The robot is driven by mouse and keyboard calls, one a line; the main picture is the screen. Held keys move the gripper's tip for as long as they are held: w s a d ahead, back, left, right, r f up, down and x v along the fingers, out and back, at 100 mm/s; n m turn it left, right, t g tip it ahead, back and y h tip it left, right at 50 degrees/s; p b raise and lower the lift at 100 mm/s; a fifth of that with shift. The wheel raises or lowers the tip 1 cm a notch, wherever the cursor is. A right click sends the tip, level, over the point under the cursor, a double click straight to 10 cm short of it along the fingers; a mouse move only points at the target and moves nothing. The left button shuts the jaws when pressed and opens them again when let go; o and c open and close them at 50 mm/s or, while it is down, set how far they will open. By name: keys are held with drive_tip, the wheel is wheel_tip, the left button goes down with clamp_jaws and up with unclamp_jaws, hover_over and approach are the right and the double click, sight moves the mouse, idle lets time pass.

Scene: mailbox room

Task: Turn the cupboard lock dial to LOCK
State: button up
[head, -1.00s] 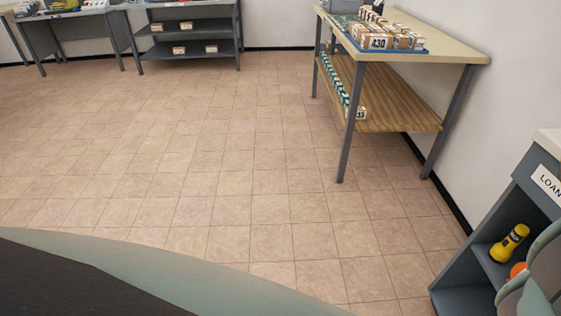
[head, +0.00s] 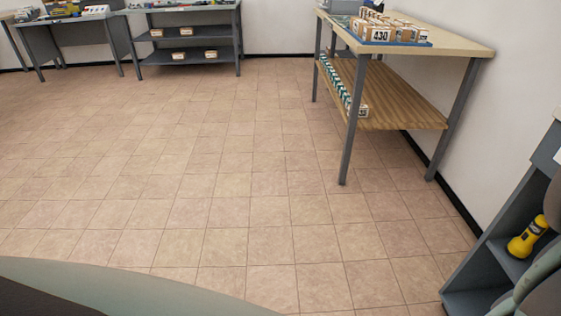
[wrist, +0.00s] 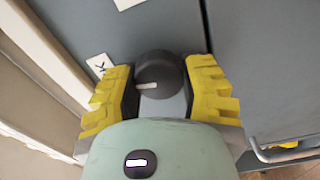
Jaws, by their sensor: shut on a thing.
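In the wrist view the lock dial (wrist: 158,74) is a round dark knob on a grey cupboard front (wrist: 250,45). Its pale pointer mark lies nearly level, its outer end towards the left. My gripper (wrist: 163,70), with yellow ridged fingers, is around the dial and shut on it, one finger on each side. A white label (wrist: 99,67) left of the dial shows a tilted "K"; the left finger may cover the rest. Another white label (wrist: 126,3) is cut off at the top edge. The head view does not show the dial.
A metal handle (wrist: 285,153) sticks out right of my gripper. In the head view, a grey shelf unit (head: 490,270) at right holds a yellow torch (head: 528,238). A table (head: 455,48) with boxes stands beyond it. The tiled floor (head: 230,190) is clear.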

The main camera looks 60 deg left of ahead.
drive_tip(key=shift+f+n+b, duration=0.25)
drive_tip(key=shift+n+b, duration=0.35)
drive_tip(key=shift+n, duration=0.4)
drive_tip(key=o, duration=1.2)
drive_tip(key=shift+r, duration=0.15)
drive_tip(key=shift+s, duration=0.1)
drive_tip(key=v, duration=1.2)
drive_tip(key=shift+w, duration=0.2)
